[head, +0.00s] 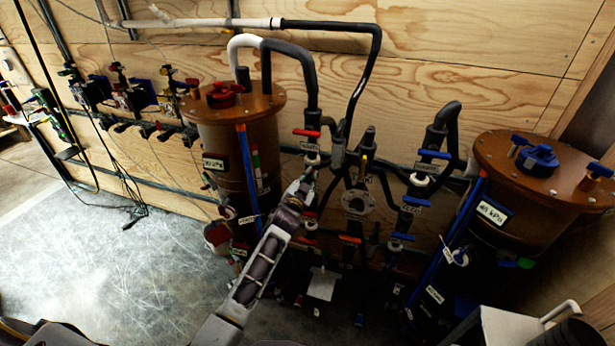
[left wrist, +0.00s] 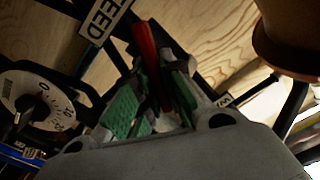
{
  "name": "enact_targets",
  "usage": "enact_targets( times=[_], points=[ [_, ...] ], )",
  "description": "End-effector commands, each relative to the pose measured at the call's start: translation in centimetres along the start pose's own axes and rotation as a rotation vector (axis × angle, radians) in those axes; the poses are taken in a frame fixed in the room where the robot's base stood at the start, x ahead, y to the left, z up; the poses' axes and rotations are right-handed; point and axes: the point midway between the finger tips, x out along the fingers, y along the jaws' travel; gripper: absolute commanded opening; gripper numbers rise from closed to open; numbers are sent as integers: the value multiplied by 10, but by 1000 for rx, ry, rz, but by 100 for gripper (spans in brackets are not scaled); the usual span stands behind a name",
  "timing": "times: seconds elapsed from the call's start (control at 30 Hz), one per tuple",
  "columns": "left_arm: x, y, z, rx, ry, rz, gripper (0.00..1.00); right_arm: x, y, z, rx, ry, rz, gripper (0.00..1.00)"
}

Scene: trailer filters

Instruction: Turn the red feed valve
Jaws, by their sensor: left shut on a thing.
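In the left wrist view a red lever (left wrist: 146,50) stands between the green-padded fingers of my left gripper (left wrist: 158,82), which is shut on it. A white FEED label (left wrist: 105,18) is close beside the lever. In the head view my left gripper (head: 302,187) reaches into the pipework right of the left brown tank (head: 227,132). The gripper covers part of the valve there, so the held lever is hard to make out. My right gripper does not show.
A dial gauge (left wrist: 38,105) lies close to the gripper in the left wrist view. Blue levers (head: 435,154) are on the pipe to the right. A second brown tank (head: 530,195) with a blue knob (head: 538,157) stands at right. Open floor (head: 130,270) is at left.

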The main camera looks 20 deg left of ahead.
Motion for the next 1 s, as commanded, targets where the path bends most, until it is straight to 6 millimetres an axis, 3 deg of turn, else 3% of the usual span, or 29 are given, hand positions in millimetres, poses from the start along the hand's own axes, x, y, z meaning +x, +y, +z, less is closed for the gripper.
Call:
enact_targets(
  times=[0.27,0.73,1.0],
  points=[
    [0,4,0,266,0,1,0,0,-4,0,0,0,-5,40],
    [0,9,4,713,0,1,0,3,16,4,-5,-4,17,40],
    [0,11,6,926,0,1,0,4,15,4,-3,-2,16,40]
  ],
)
